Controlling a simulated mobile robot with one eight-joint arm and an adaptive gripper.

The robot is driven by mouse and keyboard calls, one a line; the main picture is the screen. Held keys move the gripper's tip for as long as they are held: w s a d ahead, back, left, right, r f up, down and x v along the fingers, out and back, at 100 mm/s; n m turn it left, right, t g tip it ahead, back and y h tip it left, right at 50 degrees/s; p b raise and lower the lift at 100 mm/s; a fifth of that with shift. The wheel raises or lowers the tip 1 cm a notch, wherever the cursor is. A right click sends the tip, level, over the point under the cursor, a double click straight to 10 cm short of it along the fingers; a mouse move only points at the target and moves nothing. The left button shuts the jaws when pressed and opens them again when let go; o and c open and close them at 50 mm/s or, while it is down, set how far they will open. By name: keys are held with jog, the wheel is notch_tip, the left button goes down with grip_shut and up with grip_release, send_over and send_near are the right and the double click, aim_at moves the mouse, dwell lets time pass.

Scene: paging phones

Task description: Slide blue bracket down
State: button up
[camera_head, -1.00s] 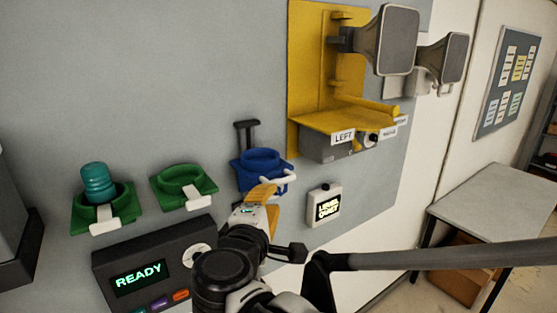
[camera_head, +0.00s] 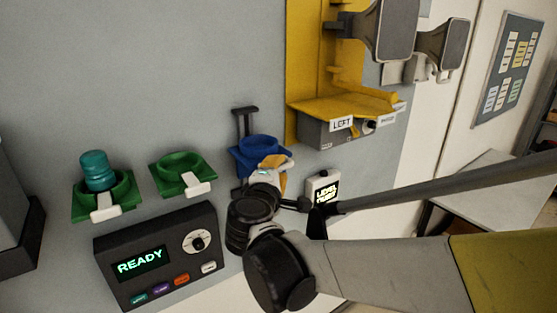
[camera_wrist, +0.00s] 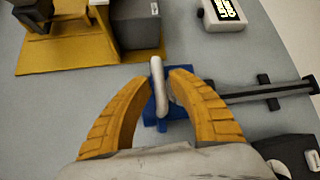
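The blue bracket (camera_head: 258,149) is a ring-shaped holder on a dark vertical rail (camera_head: 245,122) on the grey wall panel. A white handle projects from its front. My gripper (camera_head: 275,168) is at the bracket's front right, partly hiding its lower part. In the wrist view, the two yellow fingers of my gripper (camera_wrist: 162,82) stand apart on either side of the white handle (camera_wrist: 158,86). The gripper is open, and a gap shows beside the handle. The blue bracket (camera_wrist: 174,108) shows behind the handle, and the rail (camera_wrist: 270,91) runs off to the right.
Green holders (camera_head: 183,170) stand left, one with a teal cup (camera_head: 97,171). A dark READY panel (camera_head: 155,255) is below. A small lit sign box (camera_head: 323,188) is close right of my gripper. A yellow shelf (camera_head: 345,104) with horn speakers (camera_head: 385,30) is above right.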

grip_shut()
notch_tip(320, 180, down, 43)
jog(key=b, duration=3.4)
jog(key=shift+f, duration=0.15)
jog(key=shift+s, duration=0.1)
jog(key=shift+o, duration=0.2)
grip_release()
jog(key=shift+w+f, duration=0.15)
jog(key=shift+w, duration=0.05)
jog(key=shift+s, duration=0.1)
